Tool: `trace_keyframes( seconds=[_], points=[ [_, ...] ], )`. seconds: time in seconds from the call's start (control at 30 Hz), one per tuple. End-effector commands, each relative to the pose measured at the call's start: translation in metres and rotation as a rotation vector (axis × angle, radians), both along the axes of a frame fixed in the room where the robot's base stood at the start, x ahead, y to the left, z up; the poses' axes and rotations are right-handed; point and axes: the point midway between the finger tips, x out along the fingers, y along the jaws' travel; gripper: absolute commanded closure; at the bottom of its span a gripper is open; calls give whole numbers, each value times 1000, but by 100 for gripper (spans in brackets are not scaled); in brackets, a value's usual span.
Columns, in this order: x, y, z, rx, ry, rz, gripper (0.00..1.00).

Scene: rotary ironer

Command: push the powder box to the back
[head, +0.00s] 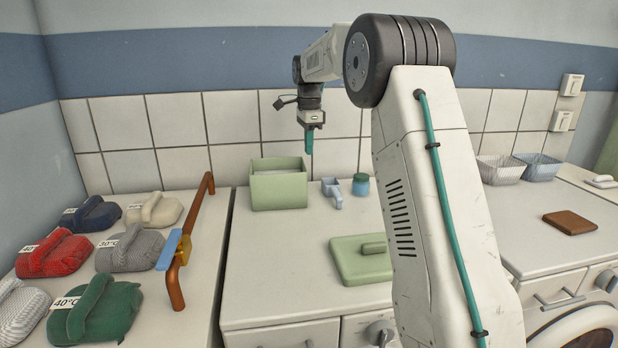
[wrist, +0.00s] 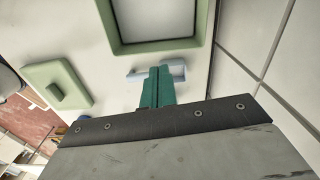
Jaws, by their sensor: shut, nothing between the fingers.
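The powder box (head: 279,190) is a pale green open box on the white worktop, standing upright toward the tiled wall. In the wrist view its green rim (wrist: 205,22) frames a pale inside. My gripper (head: 309,150) points down with its teal fingers shut and empty, above worktop height and just right of the box in the head view. In the wrist view the shut fingertips (wrist: 160,72) overlap the small blue-grey scoop (wrist: 176,68), with the box beyond them. I cannot tell the exact gap between fingers and box. The green lid (head: 360,262) lies apart, nearer the front.
The scoop (head: 332,190) and a blue-lidded jar (head: 361,184) stand right of the box. A brown rail (head: 199,210) and several folded cloths (head: 128,250) are on the left. Two baskets (head: 500,168) and a brown slab (head: 570,222) lie right. Bare worktop lies before the box.

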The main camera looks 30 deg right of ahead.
Motion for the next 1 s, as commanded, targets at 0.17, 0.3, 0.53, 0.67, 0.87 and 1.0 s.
trace_keyframes(
  seconds=[0.17, 0.3, 0.53, 0.67, 0.87, 1.0],
  points=[
    [8, -8, -14, 1, 4, -46, 100],
    [7, -7, -34, 2, 6, -45, 100],
    [7, -6, -76, 2, 5, -43, 100],
    [8, -6, -94, 1, 4, -43, 100],
    [8, -7, -106, 1, 3, -43, 100],
    [8, -7, -106, 1, 2, -43, 100]
  ],
)
